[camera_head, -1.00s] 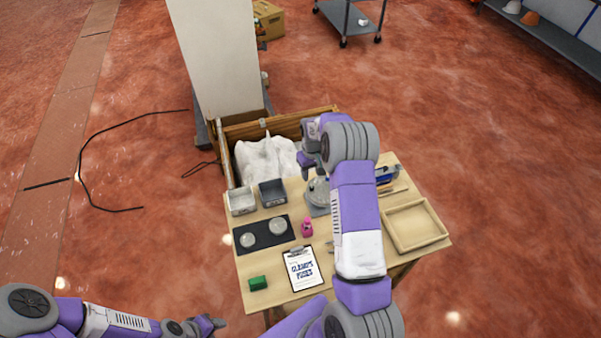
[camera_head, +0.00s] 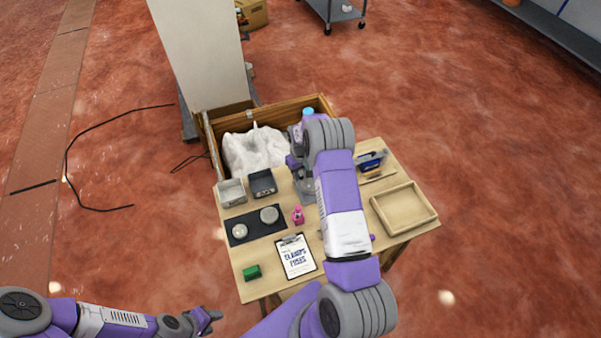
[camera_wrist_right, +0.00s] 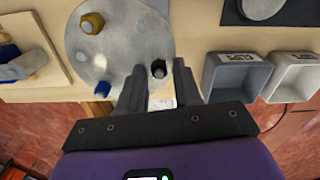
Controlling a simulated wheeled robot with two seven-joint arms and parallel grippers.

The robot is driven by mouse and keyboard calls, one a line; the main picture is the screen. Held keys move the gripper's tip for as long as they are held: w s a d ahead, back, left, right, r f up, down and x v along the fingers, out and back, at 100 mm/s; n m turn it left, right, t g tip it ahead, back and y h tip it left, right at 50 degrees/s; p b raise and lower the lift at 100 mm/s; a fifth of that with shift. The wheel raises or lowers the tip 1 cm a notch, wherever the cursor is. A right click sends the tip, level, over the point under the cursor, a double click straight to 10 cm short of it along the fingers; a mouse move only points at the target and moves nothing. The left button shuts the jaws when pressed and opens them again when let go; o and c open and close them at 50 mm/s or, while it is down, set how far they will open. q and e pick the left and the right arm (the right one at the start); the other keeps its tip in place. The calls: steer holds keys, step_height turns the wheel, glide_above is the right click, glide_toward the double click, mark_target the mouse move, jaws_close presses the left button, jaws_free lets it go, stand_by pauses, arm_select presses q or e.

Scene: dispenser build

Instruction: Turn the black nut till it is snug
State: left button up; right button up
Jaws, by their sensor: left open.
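In the right wrist view the black nut (camera_wrist_right: 158,68) sits near the edge of a round grey plate (camera_wrist_right: 120,45). A yellow nut (camera_wrist_right: 92,23) and a blue nut (camera_wrist_right: 102,89) are also on the plate. My right gripper (camera_wrist_right: 158,72) has its fingers apart, one on each side of the black nut, with a gap visible on both sides. In the head view my right arm mostly hides the grey fixture (camera_head: 306,190) and the nut. My left gripper (camera_head: 208,318) is open and empty, low at the left, off the table.
Two small bins, light grey (camera_head: 231,192) and dark grey (camera_head: 262,183), stand left of the fixture. A pink bottle (camera_head: 298,215), a clipboard (camera_head: 296,258), a green block (camera_head: 252,272) and a black mat (camera_head: 240,219) are on the table. A wooden tray (camera_head: 385,213) is at right.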

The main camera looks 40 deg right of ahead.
jaws_close()
steer(key=shift+f+m+b, duration=0.1)
steer(key=shift+m+b, duration=1.35)
steer(key=shift+m, duration=0.45)
steer(key=shift+d+m+b, duration=0.1)
steer(key=shift+m+b, duration=0.7)
steer(key=shift+m, duration=1.3)
steer(key=shift+o, duration=1.3)
jaws_free()
steer(key=shift+s, duration=0.1)
